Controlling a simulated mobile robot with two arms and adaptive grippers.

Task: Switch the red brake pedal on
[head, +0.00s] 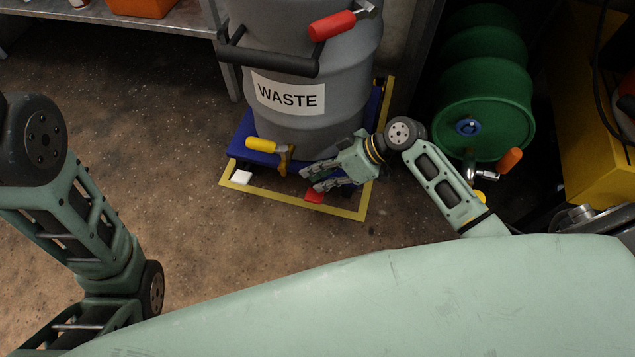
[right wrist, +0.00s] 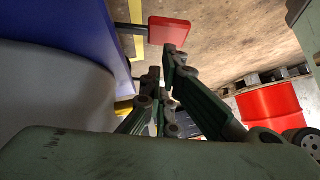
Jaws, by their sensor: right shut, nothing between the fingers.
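The red brake pedal (head: 314,196) sticks out low at the front of a blue dolly (head: 247,132), inside a yellow floor outline. It also shows in the right wrist view as a red plate (right wrist: 170,31) on a dark stem. My right gripper (head: 312,178) is shut and empty, just above and beside the pedal. In the right wrist view its fingertips (right wrist: 162,68) are close together, just short of the pedal; whether they touch it I cannot tell. A white pedal (head: 242,177) is at the dolly's left front. My left arm shows at the left, but its gripper is out of view.
A grey WASTE drum (head: 318,124) with a red-gripped handle (head: 332,25) stands on the dolly. A yellow-gripped lever (head: 262,145) is at its front. A metal table (head: 180,18) is at the back left. Floor left of the dolly is clear.

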